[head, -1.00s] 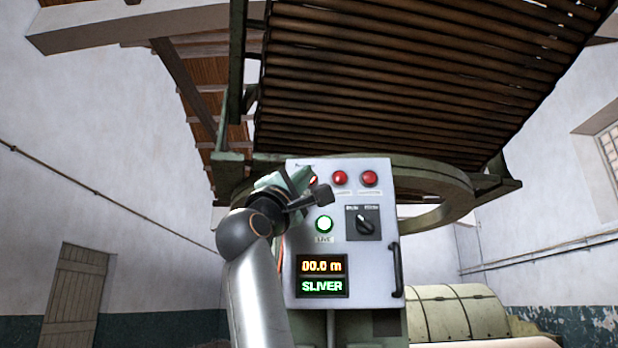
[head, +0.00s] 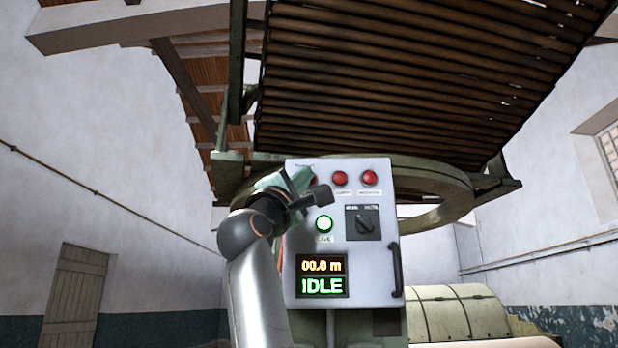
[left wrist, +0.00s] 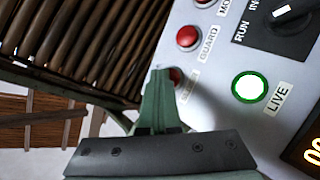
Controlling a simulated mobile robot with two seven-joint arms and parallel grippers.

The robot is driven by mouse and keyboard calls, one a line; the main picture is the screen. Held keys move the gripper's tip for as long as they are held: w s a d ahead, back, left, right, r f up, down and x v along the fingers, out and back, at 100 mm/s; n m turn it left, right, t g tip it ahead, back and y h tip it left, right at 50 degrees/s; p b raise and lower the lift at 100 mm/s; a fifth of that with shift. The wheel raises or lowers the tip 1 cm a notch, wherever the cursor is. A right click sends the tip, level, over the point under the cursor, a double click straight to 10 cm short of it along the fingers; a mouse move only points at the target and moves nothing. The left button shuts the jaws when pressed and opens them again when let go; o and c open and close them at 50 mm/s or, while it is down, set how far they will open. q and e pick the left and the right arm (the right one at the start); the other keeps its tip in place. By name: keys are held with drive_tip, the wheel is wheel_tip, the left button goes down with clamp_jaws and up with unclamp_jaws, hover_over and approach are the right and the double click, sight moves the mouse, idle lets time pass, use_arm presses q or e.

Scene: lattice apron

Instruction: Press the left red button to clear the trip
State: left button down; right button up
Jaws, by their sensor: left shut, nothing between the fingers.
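A pale control panel (head: 365,285) carries three red buttons in a row. The left red button (head: 313,181) is largely covered by my left gripper (head: 303,177). In the left wrist view, this left red button (left wrist: 176,76) shows just beside the shut fingertips (left wrist: 160,74); I cannot tell whether they touch it. The middle red button (head: 340,178), labelled GUARD in the wrist view, and the right red button (head: 370,177) are clear of the gripper. My left gripper is shut and holds nothing. My right gripper is out of view.
Below the buttons are a lit green LIVE lamp (head: 324,224), a rotary switch (head: 363,223) and a display (head: 322,276) reading 00.0 m and IDLE. A dark handle (head: 397,270) is on the panel's right edge. A slatted lattice (head: 400,70) slopes overhead.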

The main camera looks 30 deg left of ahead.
use_arm(q)
drive_tip(key=shift+s+d+f+b, duration=0.1)
drive_tip(key=shift+s+d+b, duration=0.3)
drive_tip(key=shift+s, duration=0.25)
drive_tip(key=shift+s, duration=0.1)
drive_tip(key=s+d, duration=0.1)
drive_tip(key=s+b, duration=0.1)
drive_tip(key=s+d, duration=0.1)
drive_tip(key=s, duration=0.1)
drive_tip(key=shift+d+b, duration=0.3)
drive_tip(key=shift+b, duration=0.05)
idle(0.7)
